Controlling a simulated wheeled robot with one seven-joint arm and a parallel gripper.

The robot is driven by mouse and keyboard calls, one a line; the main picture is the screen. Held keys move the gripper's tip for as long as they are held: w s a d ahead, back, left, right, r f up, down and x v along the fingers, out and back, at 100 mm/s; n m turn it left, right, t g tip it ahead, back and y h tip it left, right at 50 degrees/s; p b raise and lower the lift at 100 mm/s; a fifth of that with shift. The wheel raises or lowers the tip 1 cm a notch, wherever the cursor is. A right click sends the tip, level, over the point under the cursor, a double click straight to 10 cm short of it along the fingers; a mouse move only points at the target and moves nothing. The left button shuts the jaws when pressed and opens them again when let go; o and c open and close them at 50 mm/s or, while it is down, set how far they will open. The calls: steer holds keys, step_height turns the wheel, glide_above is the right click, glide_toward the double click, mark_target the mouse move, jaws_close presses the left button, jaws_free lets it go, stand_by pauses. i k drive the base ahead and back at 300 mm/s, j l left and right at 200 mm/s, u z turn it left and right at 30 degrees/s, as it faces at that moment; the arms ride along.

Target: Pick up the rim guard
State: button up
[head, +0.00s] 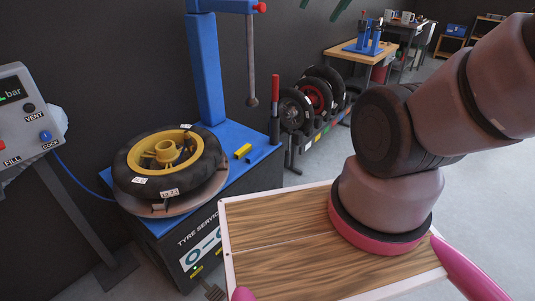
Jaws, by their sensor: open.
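A small yellow piece (242,151) lies on the blue bed of the tyre machine (262,140), right of the wheel; it may be the rim guard, but it is too small to be sure. A small dark blue piece (256,158) lies close beside it. A black tyre (128,182) with a yellow rim (142,188) lies flat on the machine's round table, with white labels on it. My arm rises at the right and leaves the picture at the upper right. My gripper is outside this view.
The machine's blue column (206,70) and a hanging grey rod (251,80) with a rounded end stand over the bed. A red-handled lever (275,100) stands at its right edge. A grey gauge box (25,115) is at left, a tyre rack (325,122) behind. Floor at right is clear.

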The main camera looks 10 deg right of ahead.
mark_target(259, 152)
steer(key=i+l+u, duration=0.35)
steer(key=l, duration=0.35)
steer(key=i+l+u, duration=0.15)
steer(key=i+l, duration=0.1)
steer(key=l, duration=0.1)
